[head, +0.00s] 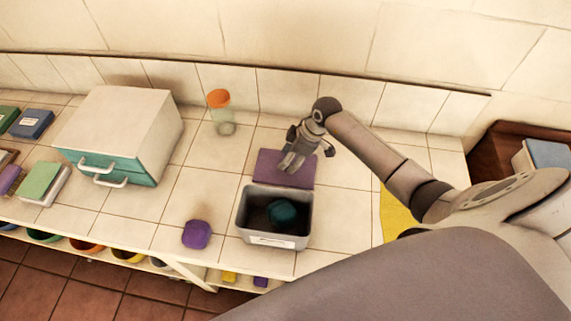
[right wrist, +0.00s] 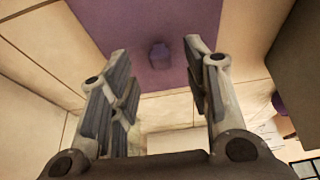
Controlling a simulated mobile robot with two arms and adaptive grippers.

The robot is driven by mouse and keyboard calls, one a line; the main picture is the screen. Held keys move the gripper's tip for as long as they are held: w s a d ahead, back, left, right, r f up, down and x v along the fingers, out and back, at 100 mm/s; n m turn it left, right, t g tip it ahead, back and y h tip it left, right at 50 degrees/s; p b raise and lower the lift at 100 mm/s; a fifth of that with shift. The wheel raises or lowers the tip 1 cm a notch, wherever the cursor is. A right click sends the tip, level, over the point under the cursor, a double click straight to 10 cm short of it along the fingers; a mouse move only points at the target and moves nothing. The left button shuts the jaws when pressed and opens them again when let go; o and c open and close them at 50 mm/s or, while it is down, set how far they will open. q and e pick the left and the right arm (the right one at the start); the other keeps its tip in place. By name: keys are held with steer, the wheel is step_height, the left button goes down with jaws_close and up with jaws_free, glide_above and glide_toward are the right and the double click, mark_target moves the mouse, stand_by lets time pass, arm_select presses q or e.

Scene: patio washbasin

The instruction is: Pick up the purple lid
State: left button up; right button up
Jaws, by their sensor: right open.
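The purple lid (head: 268,167) is a flat rectangle on the tiled counter, just behind the grey bin (head: 246,222). In the right wrist view the lid (right wrist: 130,22) fills the upper middle, with a small purple knob (right wrist: 160,54) on it. My right gripper (head: 291,163) is over the lid and hides part of it in the head view. In the right wrist view its open fingers (right wrist: 155,55) are on either side of the knob, with nothing between them. I cannot tell how high they are above the lid. My left gripper is not in view.
The grey bin holds a dark teal object (head: 282,213). A purple block (head: 196,235) is left of the bin. An orange-topped jar (head: 219,98) stands behind, and a white box with teal drawers (head: 125,125) at left. A yellow item (head: 392,215) lies at right.

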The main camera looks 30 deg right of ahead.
steer(key=shift+w+a+f, duration=0.1)
steer(key=shift+a+f, duration=0.15)
steer(key=shift+f, duration=0.2)
steer(key=shift+a+f, duration=0.1)
steer(key=shift+f, duration=0.2)
steer(key=shift+w+f, duration=0.2)
steer(key=shift+f, duration=0.05)
steer(key=c, duration=0.8)
jaws_close()
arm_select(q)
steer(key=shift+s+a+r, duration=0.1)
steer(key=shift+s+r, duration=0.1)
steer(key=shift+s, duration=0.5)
arm_select(e)
steer(key=shift+r, duration=0.1)
